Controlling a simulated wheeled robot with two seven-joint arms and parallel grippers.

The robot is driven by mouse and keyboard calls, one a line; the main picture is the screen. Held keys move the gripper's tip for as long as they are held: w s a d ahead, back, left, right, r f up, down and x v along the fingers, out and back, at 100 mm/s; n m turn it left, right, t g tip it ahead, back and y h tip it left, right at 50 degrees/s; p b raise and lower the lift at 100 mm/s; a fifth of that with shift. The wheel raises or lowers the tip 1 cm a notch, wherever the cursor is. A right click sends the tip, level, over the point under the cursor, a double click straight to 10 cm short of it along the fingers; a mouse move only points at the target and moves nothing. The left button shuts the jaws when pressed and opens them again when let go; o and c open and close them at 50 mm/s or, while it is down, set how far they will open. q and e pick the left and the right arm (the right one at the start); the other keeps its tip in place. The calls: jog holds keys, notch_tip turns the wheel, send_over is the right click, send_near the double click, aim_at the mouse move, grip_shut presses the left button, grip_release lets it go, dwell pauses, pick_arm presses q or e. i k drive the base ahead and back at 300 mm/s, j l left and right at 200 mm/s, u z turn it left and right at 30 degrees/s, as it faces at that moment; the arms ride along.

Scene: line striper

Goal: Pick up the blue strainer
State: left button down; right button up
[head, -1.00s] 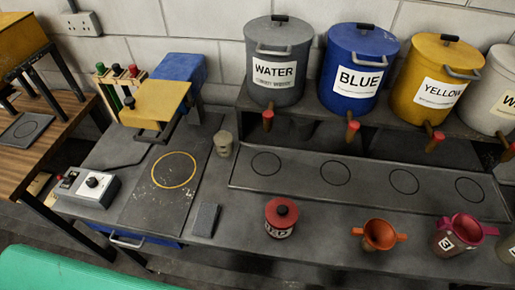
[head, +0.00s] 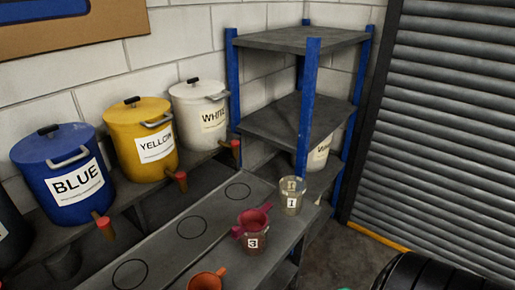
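No blue strainer shows in the head view now. A crimson strainer (head: 254,216) with side handles sits on the cup marked 3 (head: 256,242) near the front right of the bench. Part of an orange strainer (head: 207,281) shows at the bottom edge, cut off by the frame. A clear or metallic cup marked 1 (head: 291,203) stands at the bench's right end. Neither of my grippers is in view.
Blue (head: 65,172), yellow (head: 140,138) and white (head: 201,115) tanks with taps stand on a raised ledge. A blue-posted shelf unit (head: 300,40) fills the corner, beside a roller shutter (head: 450,120). A dark ribbed object (head: 440,275) lies at the bottom right.

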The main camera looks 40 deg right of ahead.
aim_at(253, 220)
jog(key=l+z, duration=0.1)
jog(key=z, duration=0.7)
jog(key=i+z, duration=0.1)
jog(key=z, duration=0.3)
